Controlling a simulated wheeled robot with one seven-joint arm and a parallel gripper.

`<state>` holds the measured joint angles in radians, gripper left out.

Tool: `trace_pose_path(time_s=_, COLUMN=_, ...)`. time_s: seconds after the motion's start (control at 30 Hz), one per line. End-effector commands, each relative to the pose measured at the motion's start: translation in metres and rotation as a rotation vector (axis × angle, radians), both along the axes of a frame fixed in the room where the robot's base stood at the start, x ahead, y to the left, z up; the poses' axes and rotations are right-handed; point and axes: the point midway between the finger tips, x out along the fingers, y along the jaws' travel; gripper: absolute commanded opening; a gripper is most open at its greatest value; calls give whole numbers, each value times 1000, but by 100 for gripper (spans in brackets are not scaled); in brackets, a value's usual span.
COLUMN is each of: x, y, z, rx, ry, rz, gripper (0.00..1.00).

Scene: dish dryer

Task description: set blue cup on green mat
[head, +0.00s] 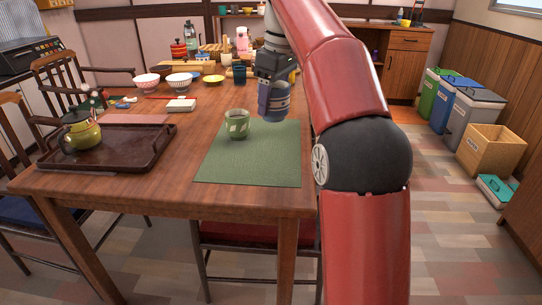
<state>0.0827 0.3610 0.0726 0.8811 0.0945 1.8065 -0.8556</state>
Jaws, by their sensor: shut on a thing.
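My gripper (275,75) points down over the back right part of the table and is shut on a blue cup (274,104) with a pale band. The cup hangs upright below the gripper, over the back right part of the green mat (250,168). I cannot tell whether its base touches the mat. The fingertips are partly hidden by the gripper body and the cup. A green cup (237,124) with pale patches stands on the mat, a little left of the blue cup.
A dark tray (140,163) with a green teapot (81,135) stands on the left. Bowls (179,82) and a dark teal cup (239,74) stand farther back. The front of the mat is bare. My red arm covers the table's right side.

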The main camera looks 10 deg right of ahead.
Motion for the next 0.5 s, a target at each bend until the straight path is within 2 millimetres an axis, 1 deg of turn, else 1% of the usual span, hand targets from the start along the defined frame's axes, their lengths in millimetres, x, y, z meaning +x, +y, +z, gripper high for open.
trace_pose_path(time_s=0.03, x=-1, y=0, z=-22, rx=0, ry=3, rz=-1, gripper=36)
trace_pose_path(time_s=0.2, x=-1, y=0, z=-65, rx=1, ry=2, rz=-1, gripper=36)
trace_pose_path(time_s=0.33, x=-1, y=0, z=-89, rx=1, ry=1, rz=-1, gripper=36)
trace_pose_path(time_s=0.5, x=0, y=0, z=-102, rx=1, ry=-1, rz=0, gripper=36)
